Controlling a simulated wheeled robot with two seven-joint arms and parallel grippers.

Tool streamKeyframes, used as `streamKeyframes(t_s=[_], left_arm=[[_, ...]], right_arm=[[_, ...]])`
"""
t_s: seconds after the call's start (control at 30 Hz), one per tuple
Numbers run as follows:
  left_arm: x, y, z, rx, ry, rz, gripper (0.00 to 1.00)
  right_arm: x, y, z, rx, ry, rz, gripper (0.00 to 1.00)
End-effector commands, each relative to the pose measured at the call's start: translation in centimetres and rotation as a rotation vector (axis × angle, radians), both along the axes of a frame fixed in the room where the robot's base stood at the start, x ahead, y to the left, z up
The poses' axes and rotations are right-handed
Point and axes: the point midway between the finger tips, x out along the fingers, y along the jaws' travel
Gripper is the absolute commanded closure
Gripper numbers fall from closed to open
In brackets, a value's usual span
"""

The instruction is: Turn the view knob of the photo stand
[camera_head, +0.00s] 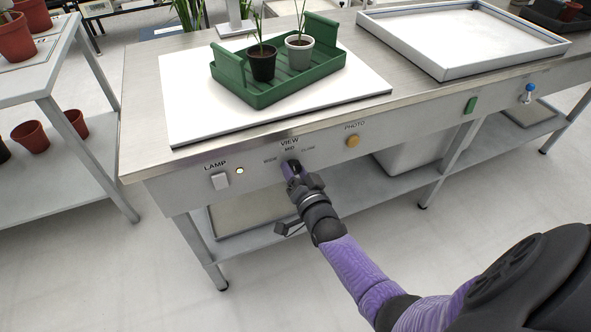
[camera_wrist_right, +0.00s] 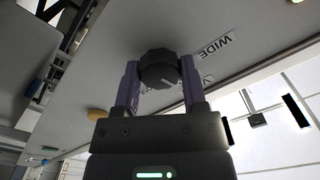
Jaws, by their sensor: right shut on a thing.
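The dark, faceted view knob (camera_wrist_right: 159,68) sits on the front panel (camera_head: 235,164) of the steel bench, below the VIEW label. My right gripper (camera_wrist_right: 157,84) is shut on the knob, with one purple finger on each side of it. In the head view the right gripper (camera_head: 292,170) reaches the panel from below and hides most of the knob. The WIDE label shows beside the knob in the wrist view. I cannot tell which setting the knob points to. My left gripper is not in view.
A white lamp switch (camera_head: 220,181) and a small lit light (camera_head: 240,170) are left of the knob. A yellow photo button (camera_head: 352,141) is to its right. Above, a green tray (camera_head: 262,97) with two potted plants stands on a white board (camera_head: 190,105).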

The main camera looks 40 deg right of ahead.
Motion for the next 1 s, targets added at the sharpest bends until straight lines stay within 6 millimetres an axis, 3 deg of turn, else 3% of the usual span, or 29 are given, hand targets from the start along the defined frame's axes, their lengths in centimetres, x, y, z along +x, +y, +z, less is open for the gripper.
streamKeyframes(t_s=[0.3,0.87,0.9,1.0], left_arm=[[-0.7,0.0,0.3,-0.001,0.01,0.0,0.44],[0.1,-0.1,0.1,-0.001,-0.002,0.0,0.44],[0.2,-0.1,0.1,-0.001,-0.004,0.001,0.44],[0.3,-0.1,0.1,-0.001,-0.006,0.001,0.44]], right_arm=[[0.0,0.0,-0.1,0.118,-0.026,0.0,1.0],[0.0,0.0,-0.1,0.145,-0.032,0.001,1.0],[0.0,0.0,-0.1,0.145,-0.032,0.001,0.44],[0.0,0.0,-0.1,0.144,-0.032,0.0,0.23]])
